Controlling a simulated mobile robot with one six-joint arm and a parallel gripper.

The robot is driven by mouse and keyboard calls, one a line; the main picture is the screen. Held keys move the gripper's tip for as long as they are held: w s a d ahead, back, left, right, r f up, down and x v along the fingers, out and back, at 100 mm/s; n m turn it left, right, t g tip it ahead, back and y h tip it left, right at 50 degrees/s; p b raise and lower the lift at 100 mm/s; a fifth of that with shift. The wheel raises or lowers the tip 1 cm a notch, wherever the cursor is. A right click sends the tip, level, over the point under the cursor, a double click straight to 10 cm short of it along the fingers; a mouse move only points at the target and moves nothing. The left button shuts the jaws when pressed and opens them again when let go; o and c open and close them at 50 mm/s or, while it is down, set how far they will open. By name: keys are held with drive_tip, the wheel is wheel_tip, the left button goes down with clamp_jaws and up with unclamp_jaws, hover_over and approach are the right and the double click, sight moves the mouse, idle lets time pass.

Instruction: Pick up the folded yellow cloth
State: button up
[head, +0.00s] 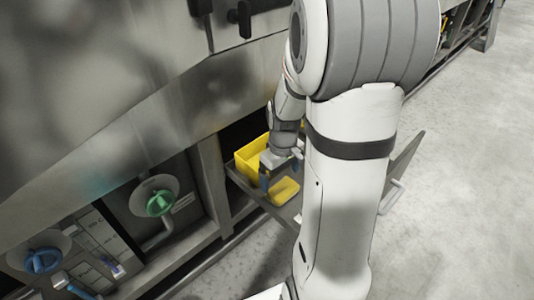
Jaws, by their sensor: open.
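The folded yellow cloth (285,190) lies flat on a grey shelf or drawer surface (245,184) low at the washer's side, right of the picture's middle. My gripper (279,178) is just above and left of the cloth, pointing down, with one blue fingertip showing. The other finger is hard to make out. The gripper is open, and no cloth shows between its fingers. My arm covers part of the area to the right of the cloth.
A yellow bin (247,158) stands right behind the gripper on the same surface. A green valve knob (160,203) and a blue one (42,261) stick out at the left. The steel washer body (130,90) overhangs. Concrete floor (460,180) is clear at the right.

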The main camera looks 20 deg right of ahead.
sight(285, 190)
drive_tip(key=shift+o, duration=0.6)
drive_tip(key=shift+w+d+f+n+p, duration=0.15)
drive_tip(key=shift+w+d+p, duration=0.1)
drive_tip(key=shift+d, duration=0.3)
drive_tip(key=shift+w+d+f+n+p, duration=0.15)
drive_tip(key=shift+d+p, duration=0.1)
drive_tip(key=shift+d, duration=0.3)
wheel_tip(285, 190, down, 3)
drive_tip(key=shift+w+d+r+b, duration=0.1)
drive_tip(key=shift+d+r+b, duration=0.1)
drive_tip(key=shift+b, duration=0.35)
drive_tip(key=f+b, duration=0.1)
drive_tip(key=f, duration=0.1)
drive_tip(key=f+b, duration=0.1)
drive_tip(key=f, duration=0.2)
drive_tip(key=shift+a+f+b, duration=0.2)
drive_tip(key=shift+f+b, duration=0.05)
drive_tip(key=shift+b, duration=0.05)
drive_tip(key=shift+c, duration=0.4)
drive_tip(key=shift+r, duration=0.1)
drive_tip(key=c, duration=0.6)
